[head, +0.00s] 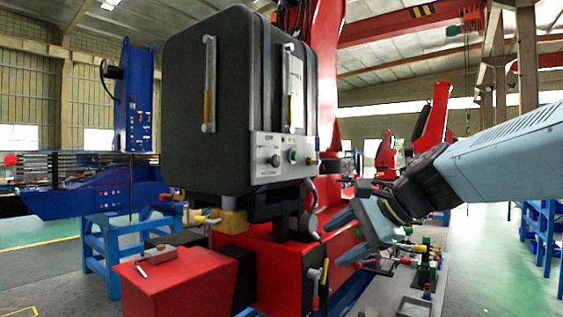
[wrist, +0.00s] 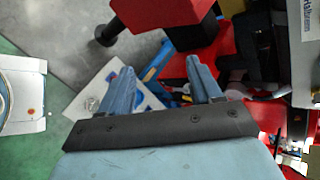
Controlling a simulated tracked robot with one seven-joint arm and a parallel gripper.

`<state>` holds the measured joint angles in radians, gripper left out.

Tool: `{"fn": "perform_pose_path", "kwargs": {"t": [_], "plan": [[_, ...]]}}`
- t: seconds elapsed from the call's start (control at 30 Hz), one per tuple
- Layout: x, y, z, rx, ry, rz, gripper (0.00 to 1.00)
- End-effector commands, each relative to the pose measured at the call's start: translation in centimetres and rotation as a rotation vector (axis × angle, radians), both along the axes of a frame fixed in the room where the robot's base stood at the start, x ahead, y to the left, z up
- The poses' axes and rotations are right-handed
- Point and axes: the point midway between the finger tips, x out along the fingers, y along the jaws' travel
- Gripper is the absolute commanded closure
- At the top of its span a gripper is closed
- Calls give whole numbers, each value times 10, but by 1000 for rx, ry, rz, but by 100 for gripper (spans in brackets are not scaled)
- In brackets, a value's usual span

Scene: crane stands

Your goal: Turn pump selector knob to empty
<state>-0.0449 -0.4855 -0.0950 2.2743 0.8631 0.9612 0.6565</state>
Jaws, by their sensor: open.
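A black tank (head: 215,110) stands on the red crane base. A light grey control panel (head: 262,150) is on its lower right front. The panel carries a small dark knob (head: 276,160) and, to its right, a green one (head: 294,156). Their markings are too small to read, so I cannot tell where either points. My gripper (head: 340,238) is open and empty, to the right of and lower than the panel, apart from it. In the wrist view my gripper (wrist: 160,72) has its two fingers spread with nothing between them. No knob can be made out there.
A red box (head: 180,278) with a small handle is at the front left; it also shows in the wrist view (wrist: 165,12). A grey bench (head: 420,290) with several coloured fittings lies below my gripper. Blue stands (head: 105,240) are at the left. Open floor is at the right.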

Motion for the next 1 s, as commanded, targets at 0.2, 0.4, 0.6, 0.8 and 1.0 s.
{"fn": "perform_pose_path", "kwargs": {"t": [0.2,0.4,0.6,0.8,1.0], "plan": [[70,14,67,534,227,-236,36],[120,10,117,921,405,-356,36],[144,3,140,1104,493,-394,36],[155,12,143,1130,507,-398,36],[174,37,142,1128,507,-397,36]]}}
